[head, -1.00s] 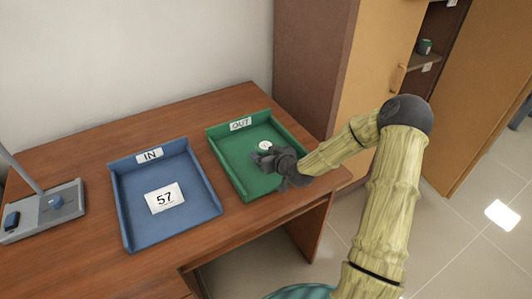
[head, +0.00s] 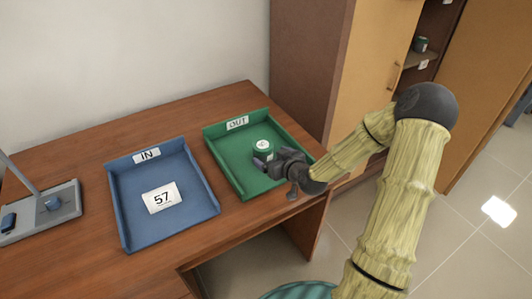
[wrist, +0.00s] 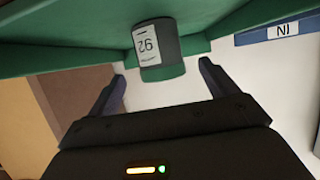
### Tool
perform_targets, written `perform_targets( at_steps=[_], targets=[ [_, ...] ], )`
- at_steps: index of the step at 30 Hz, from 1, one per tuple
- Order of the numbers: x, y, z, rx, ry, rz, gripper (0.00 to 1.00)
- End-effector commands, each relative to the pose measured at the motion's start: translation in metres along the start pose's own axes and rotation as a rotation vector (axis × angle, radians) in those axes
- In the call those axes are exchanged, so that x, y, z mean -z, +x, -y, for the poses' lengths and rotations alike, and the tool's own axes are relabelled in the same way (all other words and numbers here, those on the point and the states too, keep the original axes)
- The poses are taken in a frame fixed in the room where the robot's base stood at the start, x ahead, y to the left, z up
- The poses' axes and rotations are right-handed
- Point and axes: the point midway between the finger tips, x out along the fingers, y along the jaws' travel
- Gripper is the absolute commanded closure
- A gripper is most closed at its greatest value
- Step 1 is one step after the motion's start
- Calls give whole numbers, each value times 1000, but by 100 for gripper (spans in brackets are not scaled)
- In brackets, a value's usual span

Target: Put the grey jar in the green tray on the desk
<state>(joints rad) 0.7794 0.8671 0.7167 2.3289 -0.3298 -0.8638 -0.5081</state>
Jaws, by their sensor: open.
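The jar (head: 263,153), dark grey-green with a white label, stands in the green tray (head: 233,174) marked OUT on the desk. In the wrist view the jar (wrist: 164,73) shows a numbered label, and green tray surface (wrist: 60,57) lies around it. My gripper (head: 261,164) is at the jar's near right side, over the tray. In the wrist view my gripper (wrist: 160,78) is open, its two fingers apart with the jar between and beyond their tips. The fingers do not appear to touch the jar.
A blue tray (head: 122,213) marked IN, with a card reading 57 (head: 162,198), lies left of the green tray. A grey lamp base (head: 68,209) stands at the desk's left. A tall cabinet (head: 367,60) stands behind right, with a green jar (head: 420,44) on its shelf.

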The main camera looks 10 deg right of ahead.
Motion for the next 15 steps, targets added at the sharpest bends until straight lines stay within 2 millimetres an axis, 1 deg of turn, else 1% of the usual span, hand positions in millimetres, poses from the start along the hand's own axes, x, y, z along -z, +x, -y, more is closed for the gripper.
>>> perform_targets(
  at_steps=[1, 3, 7, 11, 15],
  targets=[
    [0, -12, -1, -2, -1, 1, 14],
    [0, -25, -1, -2, -1, 0, 14],
    [0, -45, -2, -3, 1, 1, 14],
    [0, -54, -1, -3, 0, 0, 14],
    [0, -55, -1, -2, 1, -1, 14]
  ],
)
